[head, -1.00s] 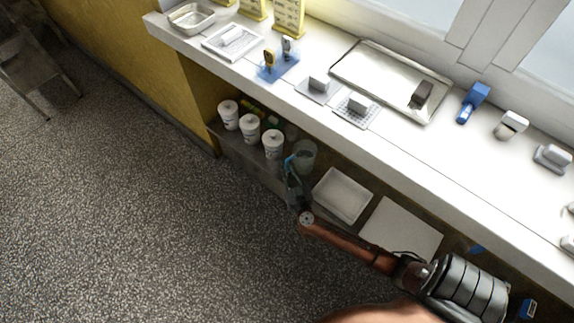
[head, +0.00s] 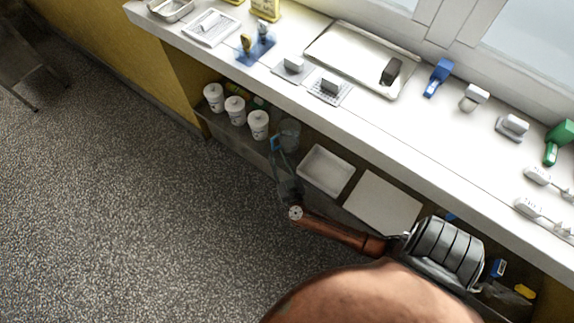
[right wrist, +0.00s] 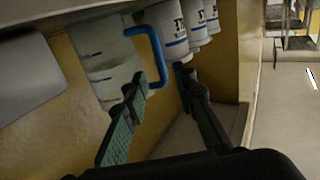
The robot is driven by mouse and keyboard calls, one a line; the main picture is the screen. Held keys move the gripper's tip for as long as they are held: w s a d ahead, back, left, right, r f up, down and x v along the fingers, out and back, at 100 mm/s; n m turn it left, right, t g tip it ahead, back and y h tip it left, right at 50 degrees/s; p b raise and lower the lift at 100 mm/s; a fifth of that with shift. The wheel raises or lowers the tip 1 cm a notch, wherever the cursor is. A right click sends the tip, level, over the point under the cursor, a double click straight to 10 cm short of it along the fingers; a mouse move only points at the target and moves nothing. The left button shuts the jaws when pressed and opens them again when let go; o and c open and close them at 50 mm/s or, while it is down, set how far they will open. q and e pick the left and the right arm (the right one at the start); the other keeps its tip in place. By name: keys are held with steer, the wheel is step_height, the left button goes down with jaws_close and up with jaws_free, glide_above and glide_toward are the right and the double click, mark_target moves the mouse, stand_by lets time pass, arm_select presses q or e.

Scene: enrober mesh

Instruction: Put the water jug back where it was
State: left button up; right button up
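The water jug (head: 290,131) is a clear container with a blue handle, standing on the low shelf under the counter, right of the white tubs. In the right wrist view the jug (right wrist: 104,66) is upright, and its blue handle (right wrist: 153,47) faces my gripper. My right gripper (head: 280,166) is in front of the shelf at the handle side. In the right wrist view its fingers (right wrist: 165,82) are spread wide, with nothing clamped between them. The left fingertip overlaps the handle's lower end in the picture; I cannot tell whether they touch. My left gripper is out of view.
Several white tubs (head: 235,110) stand left of the jug. A white tray (head: 326,170) and a flat white board (head: 383,203) lie to its right on the shelf. The white counter (head: 440,140) overhangs the shelf. The speckled floor (head: 130,210) in front is clear.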

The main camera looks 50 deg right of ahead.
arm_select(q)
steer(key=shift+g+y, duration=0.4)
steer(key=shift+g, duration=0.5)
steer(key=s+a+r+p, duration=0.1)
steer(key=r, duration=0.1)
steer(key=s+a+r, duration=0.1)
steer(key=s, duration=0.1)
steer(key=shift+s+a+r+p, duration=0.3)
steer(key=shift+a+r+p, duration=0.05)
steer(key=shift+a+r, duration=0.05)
arm_select(e)
steer(key=v, duration=0.5)
steer(key=s+a+f+n+g+y, duration=0.15)
steer(key=s+a+n+y, duration=0.25)
steer(key=s+a+y, duration=0.45)
steer(key=s+a+n+g+y, duration=0.2)
steer(key=s+a+n+y, duration=0.3)
steer(key=a, duration=0.6)
steer(key=s+d+m+g+h, duration=0.1)
steer(key=s+d+g, duration=0.2)
steer(key=s, duration=0.9)
steer(key=s+d+f+m+g+h, duration=0.1)
steer(key=s+d+g+h, duration=0.1)
steer(key=s+g, duration=0.5)
steer(key=s+d, duration=0.1)
steer(key=s, duration=0.5)
steer(key=shift+d+f+m, duration=0.15)
steer(key=shift+f+m, duration=0.1)
steer(key=shift+m, duration=0.05)
